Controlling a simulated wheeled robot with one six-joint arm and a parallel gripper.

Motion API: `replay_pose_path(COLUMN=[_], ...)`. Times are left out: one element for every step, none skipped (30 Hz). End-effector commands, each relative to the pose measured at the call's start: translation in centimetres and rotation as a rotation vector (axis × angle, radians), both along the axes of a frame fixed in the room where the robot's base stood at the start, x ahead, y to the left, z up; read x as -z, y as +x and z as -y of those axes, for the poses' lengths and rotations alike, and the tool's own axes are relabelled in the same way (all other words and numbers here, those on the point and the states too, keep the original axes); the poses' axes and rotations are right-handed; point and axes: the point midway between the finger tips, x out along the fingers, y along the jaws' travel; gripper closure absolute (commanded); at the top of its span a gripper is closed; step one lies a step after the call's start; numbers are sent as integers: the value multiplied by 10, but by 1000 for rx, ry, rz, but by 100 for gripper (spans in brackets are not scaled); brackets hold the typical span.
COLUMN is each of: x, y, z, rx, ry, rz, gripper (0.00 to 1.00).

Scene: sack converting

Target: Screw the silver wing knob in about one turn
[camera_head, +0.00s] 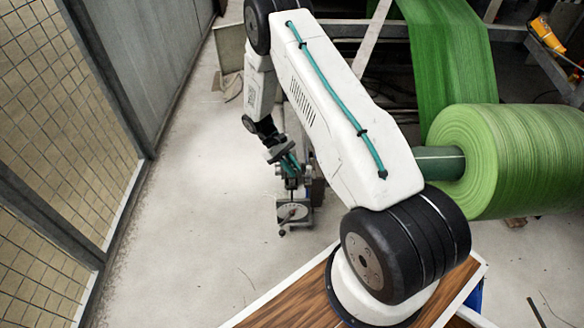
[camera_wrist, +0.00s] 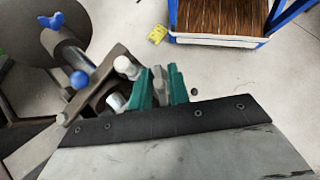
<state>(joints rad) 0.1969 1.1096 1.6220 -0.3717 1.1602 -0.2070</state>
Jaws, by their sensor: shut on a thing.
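My gripper (camera_wrist: 160,72) has two teal fingers closed on a small grey metal piece, the silver wing knob (camera_wrist: 158,80), in the wrist view. Only part of the knob shows between the fingers, so its turn angle cannot be read. In the head view my gripper (camera_head: 291,180) points down at a small fixture with a round dial (camera_head: 292,212), low beyond my arm. The knob cannot be made out in that view.
In the wrist view a blue ball knob (camera_wrist: 79,79), a blue wing knob (camera_wrist: 55,20) and a white-capped post (camera_wrist: 123,65) stand near my fingers. A big green roll (camera_head: 515,160) is at right, a mesh fence (camera_head: 55,120) at left. Floor between fence and fixture is clear.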

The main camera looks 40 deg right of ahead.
Motion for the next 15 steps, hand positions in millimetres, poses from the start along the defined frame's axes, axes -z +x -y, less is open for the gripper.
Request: replay_pose_path(x=[-1,-1,-1,-1,-1,-1,-1,-1,-1,0,-1,-1,-1,-1,-1], y=[1,2,2,1,1,1,1,1,1,1,1,1,1,1,1], z=[2,2,2,2,2,2,2,2,2,2,2,2,2,2,2], rx=[47,75,114,143,170,208,237,265,304,332,360,400,427,456,494], ry=[-1,-1,-1,-1,-1,-1,0,0,-1,-1,0,0,-1,0,-1], rz=[3,3,3,3,3,2,3,3,4,3,3,3,3,3,3], gripper=[100,100,100,100,100,100,100,100,100,100,100,100,100,100,100])
